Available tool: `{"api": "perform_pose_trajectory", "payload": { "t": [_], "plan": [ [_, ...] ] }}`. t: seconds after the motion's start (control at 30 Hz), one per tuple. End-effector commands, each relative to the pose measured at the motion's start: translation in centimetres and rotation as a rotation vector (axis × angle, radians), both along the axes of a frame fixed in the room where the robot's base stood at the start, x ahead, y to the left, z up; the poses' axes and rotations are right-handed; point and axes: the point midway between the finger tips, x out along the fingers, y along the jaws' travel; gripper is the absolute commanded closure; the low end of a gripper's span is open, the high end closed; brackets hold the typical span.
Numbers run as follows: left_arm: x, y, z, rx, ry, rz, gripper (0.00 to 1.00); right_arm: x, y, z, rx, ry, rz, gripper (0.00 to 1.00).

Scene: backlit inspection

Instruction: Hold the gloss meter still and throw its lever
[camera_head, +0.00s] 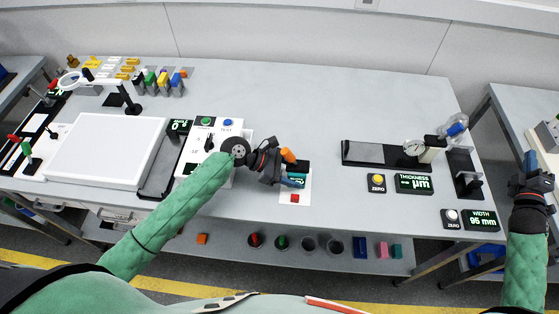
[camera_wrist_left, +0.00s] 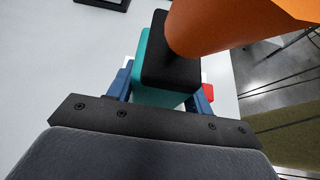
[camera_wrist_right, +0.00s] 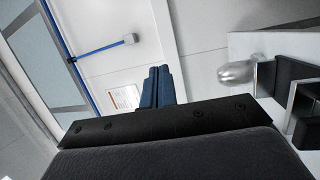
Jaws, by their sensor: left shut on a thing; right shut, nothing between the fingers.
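The gloss meter (camera_head: 300,166), a black and teal block with an orange lever (camera_head: 288,155), stands on a white plate on the bench, right of centre. In the left wrist view its body (camera_wrist_left: 168,65) sits between the blue fingers, and the thick orange lever (camera_wrist_left: 235,22) reaches across the top. My left gripper (camera_head: 290,181) is shut on the meter's body; the wrist hides part of it in the head view. My right gripper (camera_head: 539,184) is shut and empty, far to the right, away from the meter. Its closed fingers show in the right wrist view (camera_wrist_right: 158,86).
A red button (camera_head: 295,198) is on the plate's front. A white light panel (camera_head: 105,150) and a control board (camera_head: 207,145) lie to the left. Thickness (camera_head: 413,183) and width (camera_head: 481,220) displays stand to the right. The bench between meter and gauges is clear.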

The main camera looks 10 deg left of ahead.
Motion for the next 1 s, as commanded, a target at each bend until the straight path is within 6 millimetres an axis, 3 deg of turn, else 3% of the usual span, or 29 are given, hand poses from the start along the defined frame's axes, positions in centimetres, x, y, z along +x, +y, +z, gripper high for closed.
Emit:
{"api": "perform_pose_trajectory", "payload": {
  "t": [0.27, 0.43, 0.77, 0.87, 1.0],
  "plan": [
    [0.0, 0.0, 0.0, 0.0, 0.0, 0.0, 0.62, -3.4, -0.3, -0.3, -0.141, 0.084, -0.124, 1.0],
    [0.0, 0.0, 0.0, 0.0, 0.0, 0.0, 0.62, -4.0, 1.7, -1.5, -0.211, 0.142, -0.156, 1.0],
    [0.0, 0.0, 0.0, 0.0, 0.0, 0.0, 0.62, -2.3, 9.8, -5.0, -0.267, 0.218, -0.098, 1.0],
    [0.0, 0.0, 0.0, 0.0, 0.0, 0.0, 0.62, -1.8, 13.3, -6.3, -0.285, 0.243, -0.069, 1.0],
    [0.0, 0.0, 0.0, 0.0, 0.0, 0.0, 0.62, -1.2, 20.5, -8.4, -0.324, 0.284, -0.009, 1.0]
  ]
}}
